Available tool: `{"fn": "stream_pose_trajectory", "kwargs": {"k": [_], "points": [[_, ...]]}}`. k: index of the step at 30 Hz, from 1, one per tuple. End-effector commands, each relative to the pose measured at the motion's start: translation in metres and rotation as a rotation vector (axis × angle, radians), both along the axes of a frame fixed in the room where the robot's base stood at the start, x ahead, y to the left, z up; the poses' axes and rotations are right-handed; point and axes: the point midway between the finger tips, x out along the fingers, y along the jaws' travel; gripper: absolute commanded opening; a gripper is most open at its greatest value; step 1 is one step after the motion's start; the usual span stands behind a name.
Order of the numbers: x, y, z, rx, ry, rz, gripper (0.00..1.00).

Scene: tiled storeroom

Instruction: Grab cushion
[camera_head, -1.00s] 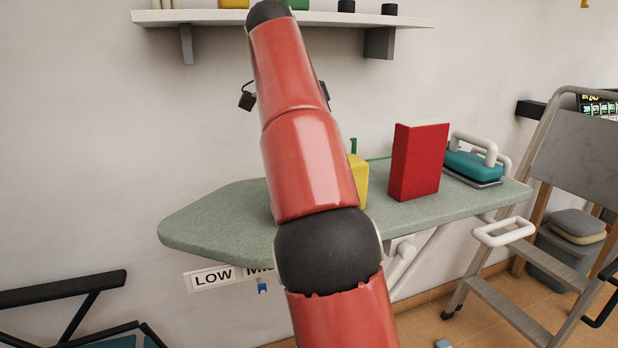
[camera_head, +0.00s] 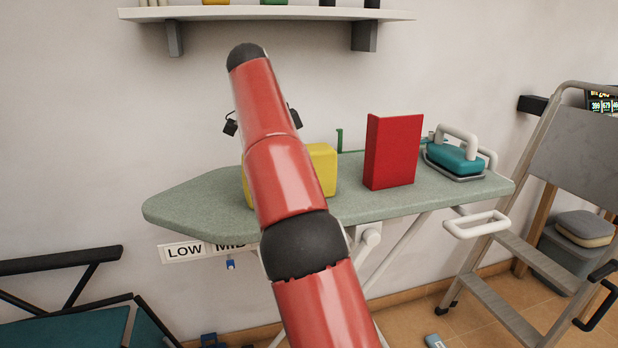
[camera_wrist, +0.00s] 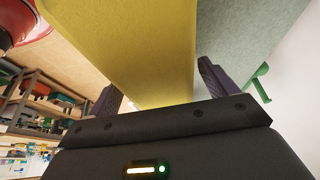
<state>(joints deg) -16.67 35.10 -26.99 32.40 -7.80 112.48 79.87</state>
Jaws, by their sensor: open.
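A yellow block with rounded edges (camera_head: 321,168) stands on the green ironing board (camera_head: 190,205); it may be the cushion. My arm covers part of it in the head view. In the wrist view the yellow block (camera_wrist: 130,45) reaches between the two dark fingers of my gripper (camera_wrist: 162,88). The fingers are apart, one on each side of it. I cannot tell whether either finger touches it. The head view does not clearly show the fingers.
A red box (camera_head: 392,152) stands right of the yellow block, and a teal iron (camera_head: 456,158) lies farther right. A wall shelf (camera_head: 270,14) runs above the board. A stepladder (camera_head: 497,262) stands at the right, a black-framed chair (camera_head: 65,258) at the lower left.

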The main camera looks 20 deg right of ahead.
Motion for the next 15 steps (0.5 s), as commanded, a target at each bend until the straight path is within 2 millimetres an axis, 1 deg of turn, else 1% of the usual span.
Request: {"fn": "stream_pose_trajectory", "kwargs": {"k": [8, 15], "points": [[0.0017, 0.0018, -0.0018, 0.000, 0.000, 0.001, 0.85], [0.0015, 0.0015, -0.0017, 0.000, 0.000, 0.000, 0.53]]}}
